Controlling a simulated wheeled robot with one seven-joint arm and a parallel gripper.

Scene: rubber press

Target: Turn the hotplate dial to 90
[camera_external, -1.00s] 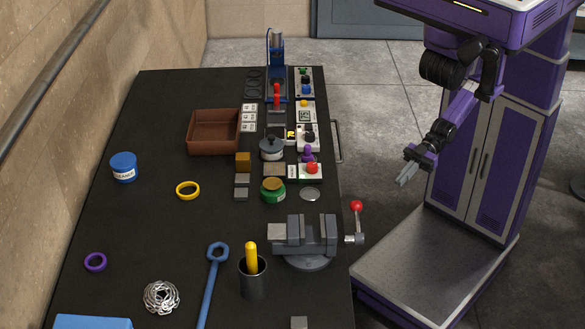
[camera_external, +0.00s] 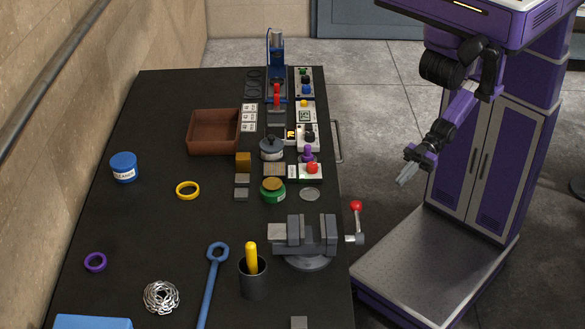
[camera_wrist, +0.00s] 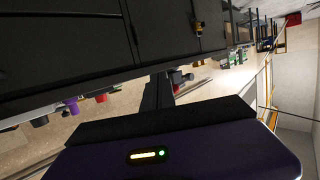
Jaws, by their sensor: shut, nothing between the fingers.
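A black dial (camera_external: 309,131) stands on a white-faced control box at the right edge of the bench, beside a small lit display; it looks like the hotplate dial, but its markings are too small to read. A grey lidded pot (camera_external: 271,149) stands just left of it. My gripper (camera_external: 404,180) is shut and empty, held over the floor to the right of the bench, well apart from the dial. In the wrist view a dark knob (camera_wrist: 39,121) shows at lower left; I cannot tell if it is the same dial.
A purple knob (camera_external: 307,153) and a red button (camera_external: 312,168) sit just in front of the dial. Another box with several knobs (camera_external: 304,82) and a blue press (camera_external: 277,55) stand farther back. A vise (camera_external: 305,236) with a red-tipped handle (camera_external: 356,205) juts out at the right edge. A rail (camera_external: 337,142) runs along the bench side.

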